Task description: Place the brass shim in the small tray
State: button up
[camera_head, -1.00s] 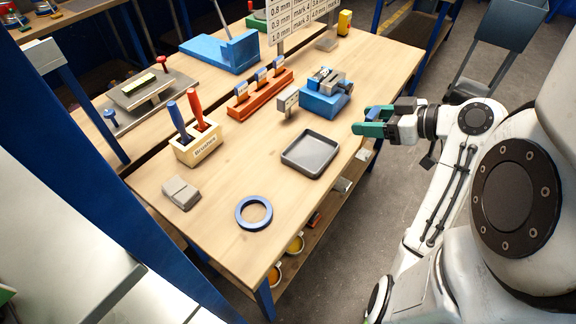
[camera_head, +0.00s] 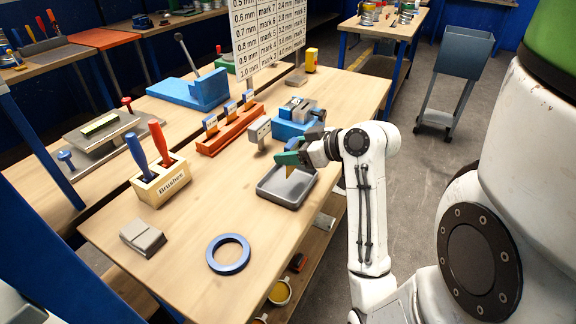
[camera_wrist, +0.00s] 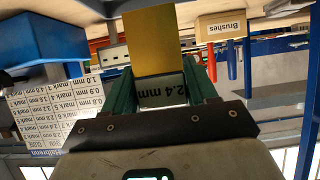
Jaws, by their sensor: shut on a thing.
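My gripper (camera_head: 286,158) is shut on the brass shim (camera_head: 290,171) and holds it above the small grey tray (camera_head: 283,191). In the wrist view, the shim (camera_wrist: 153,40) is a flat yellow-brass plate sticking out past the green fingers of my gripper (camera_wrist: 158,82). A pale label reading "2.4 mm" shows at its held end. In the head view, only a small brass part of the shim shows below the fingers. The tray is shallow, square and looks empty. The gripper and shim hide part of its far side.
A blue vise-like fixture (camera_head: 297,124) and a small grey sign (camera_head: 257,132) stand close behind the tray. An orange rack (camera_head: 229,131), a "Brushes" box (camera_head: 161,184), a blue ring (camera_head: 228,254) and a grey block (camera_head: 142,237) are to the left.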

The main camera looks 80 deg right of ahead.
jog(key=shift+w+f, duration=0.2)
jog(key=shift+f, duration=0.05)
jog(key=shift+w+d+f, duration=0.1)
jog(key=shift+w+f, duration=0.05)
jog(key=shift+f, duration=0.8)
jog(key=shift+w+f, duration=0.15)
jog(key=shift+f, duration=0.8)
jog(key=shift+f, duration=0.1)
jog(key=o, duration=1.2)
jog(key=shift+r, duration=0.2)
jog(key=v, duration=1.2)
jog(key=shift+f, duration=0.15)
